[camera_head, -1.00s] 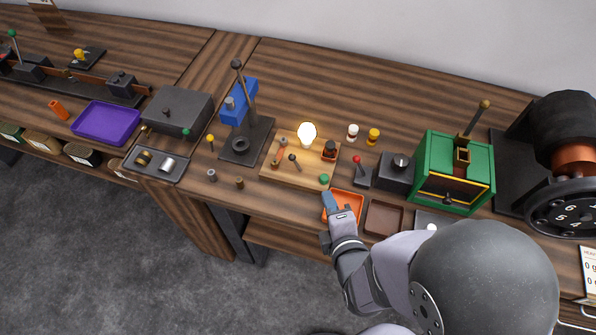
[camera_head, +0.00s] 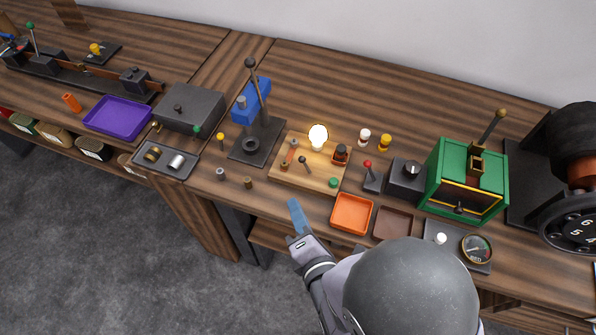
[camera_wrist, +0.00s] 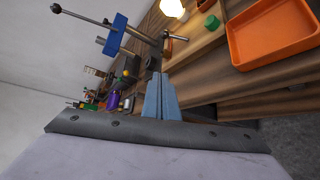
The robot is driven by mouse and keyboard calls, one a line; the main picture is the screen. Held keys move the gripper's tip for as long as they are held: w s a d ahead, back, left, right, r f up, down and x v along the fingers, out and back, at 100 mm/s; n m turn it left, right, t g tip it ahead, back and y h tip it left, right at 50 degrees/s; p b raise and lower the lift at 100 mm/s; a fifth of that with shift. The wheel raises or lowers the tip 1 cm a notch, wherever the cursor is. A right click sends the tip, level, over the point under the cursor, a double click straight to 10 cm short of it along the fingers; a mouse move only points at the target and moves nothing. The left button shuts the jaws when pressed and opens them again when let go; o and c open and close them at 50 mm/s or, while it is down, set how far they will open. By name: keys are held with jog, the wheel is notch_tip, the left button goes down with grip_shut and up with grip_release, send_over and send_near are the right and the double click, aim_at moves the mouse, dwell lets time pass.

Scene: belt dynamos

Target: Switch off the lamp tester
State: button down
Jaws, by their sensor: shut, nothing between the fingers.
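The lamp tester is a light wooden board (camera_head: 316,181) in the middle of the bench, with a glowing bulb (camera_head: 318,135) standing on it. A small dark lever with a round knob (camera_head: 303,160) stands left of the board's middle, and a green button (camera_head: 333,182) is at its front right. The lit bulb (camera_wrist: 173,8) also shows at the top of the wrist view. My gripper (camera_head: 293,203) is shut and empty, its blue fingers in front of the board and apart from it. In the wrist view the fingers (camera_wrist: 161,92) lie together.
An orange tray (camera_head: 352,229) lies right of my gripper, with a brown tray (camera_head: 392,236) beside it. A red-knobbed lever (camera_head: 369,165) stands right of the board. A tall lever press (camera_head: 254,90) stands to its left. Two small posts (camera_head: 248,182) are near the front edge.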

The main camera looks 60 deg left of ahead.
aim_at(306, 166)
jog(key=x, duration=0.9)
jog(key=shift+r+p, duration=0.1)
jog(key=shift+p, duration=0.3)
jog(key=w, duration=0.1)
jog(key=p, duration=0.1)
jog(key=w+a, duration=0.1)
jog(key=shift+w+a+r+p, duration=0.1)
jog(key=shift+w+r+p, duration=0.2)
jog(key=shift+p, duration=0.1)
jog(key=shift+w+a+p, duration=0.15)
jog(key=shift+w+p, duration=0.15)
jog(key=shift+w, duration=0.3)
jog(key=shift+w+b, duration=0.1)
jog(key=shift+b, duration=0.5)
